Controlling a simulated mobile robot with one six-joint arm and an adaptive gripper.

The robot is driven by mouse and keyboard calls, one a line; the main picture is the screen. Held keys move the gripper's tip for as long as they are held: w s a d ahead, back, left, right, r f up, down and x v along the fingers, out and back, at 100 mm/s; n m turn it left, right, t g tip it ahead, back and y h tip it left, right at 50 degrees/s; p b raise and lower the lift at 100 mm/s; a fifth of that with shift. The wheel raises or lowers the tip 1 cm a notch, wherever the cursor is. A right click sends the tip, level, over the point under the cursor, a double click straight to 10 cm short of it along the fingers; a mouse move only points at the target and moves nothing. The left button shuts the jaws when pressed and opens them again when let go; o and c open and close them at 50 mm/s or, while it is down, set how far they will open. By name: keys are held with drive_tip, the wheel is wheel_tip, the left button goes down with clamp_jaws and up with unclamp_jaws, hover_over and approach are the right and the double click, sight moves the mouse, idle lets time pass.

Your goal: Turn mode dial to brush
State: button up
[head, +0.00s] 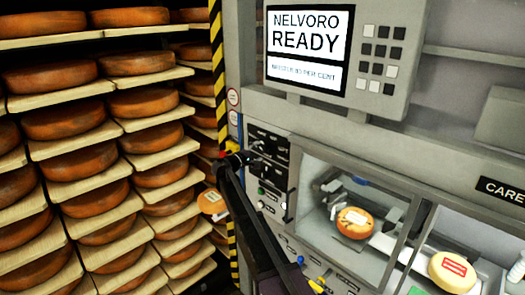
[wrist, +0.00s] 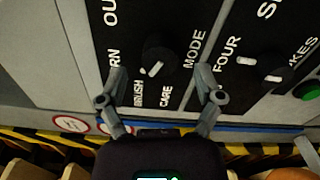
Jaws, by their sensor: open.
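The mode dial (wrist: 158,58) is a round black knob with a white pointer mark, on a black panel. The words TURN (partly hidden), BRUSH, CARE and MODE stand around it. The pointer slants toward the lower left, on the side of BRUSH and CARE; I cannot tell exactly which word it marks. My gripper (wrist: 160,80) is open, its two grey fingers spread left and right of the dial. I see no clear contact. In the head view my gripper (head: 236,158) is at the black control panel (head: 269,143), and the dial cannot be made out there.
Further knobs (wrist: 272,77) and a green button (wrist: 307,92) lie to the right in the wrist view. Shelves of cheese wheels (head: 62,116) fill the left. A glazed chamber (head: 335,180) holds a cheese. The screen (head: 306,45) reads NELVORO READY.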

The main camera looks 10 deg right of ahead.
drive_tip(key=v, duration=0.8)
drive_tip(key=shift+a, duration=0.25)
drive_tip(key=shift+s, duration=0.2)
